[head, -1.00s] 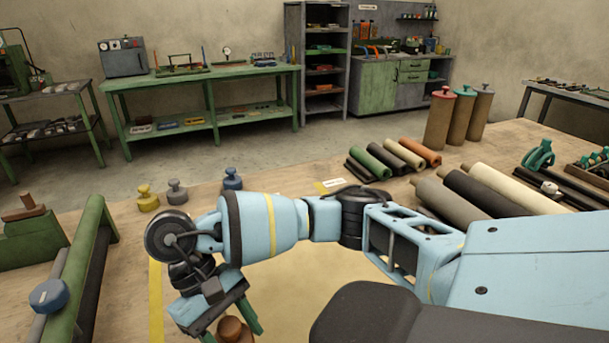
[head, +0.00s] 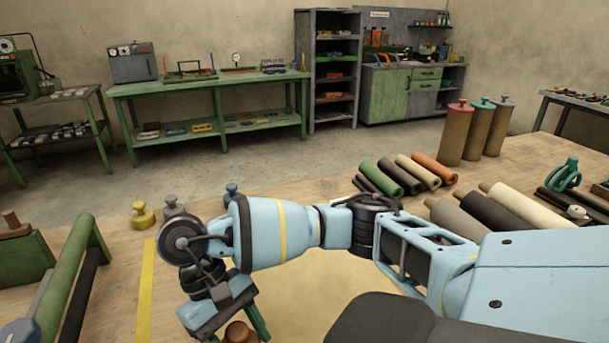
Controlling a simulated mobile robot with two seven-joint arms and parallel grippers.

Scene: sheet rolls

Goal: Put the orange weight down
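My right arm reaches in from the right of the head view and bends down at its wrist. Its gripper (head: 238,325) has green fingers, one on each side of the orange-brown weight (head: 238,333), and appears shut on it. Only the weight's upper part shows; its base is cut off by the bottom edge, so I cannot tell whether it touches the table. My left gripper is not in view.
A yellow weight (head: 143,215), a grey weight (head: 172,208) and a partly hidden blue weight (head: 231,192) stand behind the wrist. A green roller frame (head: 66,278) is at left. Several rolls (head: 400,176) lie at right. Yellow tape (head: 146,290) marks the table.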

